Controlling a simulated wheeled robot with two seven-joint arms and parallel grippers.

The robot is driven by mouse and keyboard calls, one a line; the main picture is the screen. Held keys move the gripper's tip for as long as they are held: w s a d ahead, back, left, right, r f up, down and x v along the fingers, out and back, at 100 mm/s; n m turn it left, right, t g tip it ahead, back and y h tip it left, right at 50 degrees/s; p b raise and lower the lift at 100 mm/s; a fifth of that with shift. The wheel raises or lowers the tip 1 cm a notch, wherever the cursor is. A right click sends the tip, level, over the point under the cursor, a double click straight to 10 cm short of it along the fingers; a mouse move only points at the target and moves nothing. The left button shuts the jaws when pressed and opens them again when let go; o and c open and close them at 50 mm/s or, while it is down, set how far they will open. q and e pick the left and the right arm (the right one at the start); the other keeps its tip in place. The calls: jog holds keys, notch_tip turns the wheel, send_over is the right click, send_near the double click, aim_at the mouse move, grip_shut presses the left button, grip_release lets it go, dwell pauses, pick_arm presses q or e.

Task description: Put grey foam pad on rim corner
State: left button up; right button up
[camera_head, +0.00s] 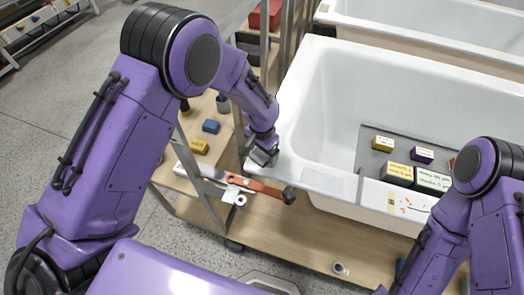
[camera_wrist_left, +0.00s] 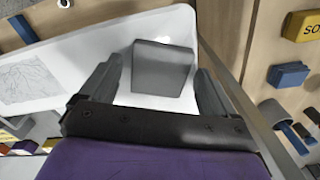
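The grey foam pad (camera_wrist_left: 163,68) is a dark grey block over the white tub rim (camera_wrist_left: 115,42) near its corner, in the left wrist view. It appears to lie flat on the rim. My left gripper (camera_wrist_left: 158,85) is open, with one finger on each side of the pad and visible gaps to it. In the head view my left gripper (camera_head: 262,157) is at the front left rim corner of the bathtub (camera_head: 310,120) and largely hides the pad there. My right arm (camera_head: 465,215) enters at lower right; its gripper is out of view.
A dark tray (camera_head: 368,155) with several small boxes sits inside the tub. Left of the rim are a shelf with a yellow block (camera_head: 198,146), a blue block (camera_head: 210,126) and an orange-handled tool (camera_head: 255,186). Metal posts stand close to my left arm.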

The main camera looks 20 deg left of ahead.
aim_at(262, 154)
pick_arm(q)
notch_tip(262, 154, up, 12)
jog(key=b, duration=0.1)
jog(key=shift+r+b, duration=0.2)
jog(key=shift+b, duration=0.1)
jog(key=shift+c, duration=0.3)
dwell(0.9)
